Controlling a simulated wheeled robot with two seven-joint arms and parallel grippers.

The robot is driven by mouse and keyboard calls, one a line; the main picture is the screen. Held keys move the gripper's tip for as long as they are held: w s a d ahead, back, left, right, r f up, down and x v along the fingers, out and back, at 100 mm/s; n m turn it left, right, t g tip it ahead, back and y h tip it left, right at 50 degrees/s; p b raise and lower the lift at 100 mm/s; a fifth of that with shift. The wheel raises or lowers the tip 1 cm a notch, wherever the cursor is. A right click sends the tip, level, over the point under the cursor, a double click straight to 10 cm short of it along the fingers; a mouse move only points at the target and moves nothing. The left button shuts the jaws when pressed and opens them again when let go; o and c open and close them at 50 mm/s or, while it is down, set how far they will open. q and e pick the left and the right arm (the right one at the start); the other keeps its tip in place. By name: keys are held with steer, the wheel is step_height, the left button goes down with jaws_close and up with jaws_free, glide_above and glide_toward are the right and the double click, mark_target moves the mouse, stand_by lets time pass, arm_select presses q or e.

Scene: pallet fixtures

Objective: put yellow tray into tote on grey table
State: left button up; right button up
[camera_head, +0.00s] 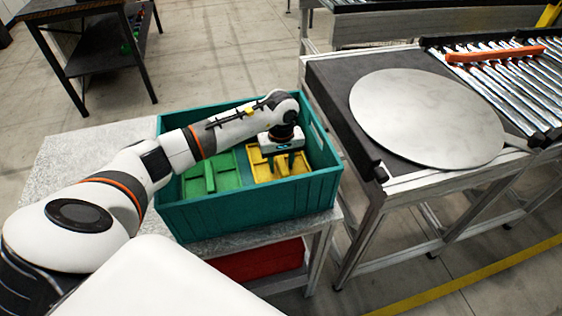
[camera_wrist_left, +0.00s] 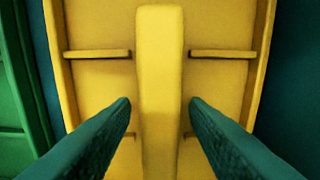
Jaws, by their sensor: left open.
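The yellow tray (camera_head: 262,172) lies inside the teal tote (camera_head: 250,208), in its right half. The tote stands on the grey table (camera_head: 75,165). My left gripper (camera_head: 284,168) reaches down into the tote over the yellow tray. In the left wrist view the fingers of this gripper (camera_wrist_left: 160,103) are apart, one on each side of the raised middle bar of the yellow tray (camera_wrist_left: 159,70). A gap shows between each fingertip and the bar. My right gripper is not in view.
A green tray (camera_head: 213,174) lies in the left half of the tote, beside the yellow one. A red bin (camera_head: 262,262) is below the table. To the right stands a conveyor with a round metal plate (camera_head: 425,115) and rollers (camera_head: 510,85). The table's left part is bare.

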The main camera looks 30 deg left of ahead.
mark_target(281, 161)
arm_select(q)
steer(key=shift+r, duration=0.45)
step_height(281, 161, up, 11)
steer(key=b, duration=0.3)
steer(key=shift+r, duration=0.15)
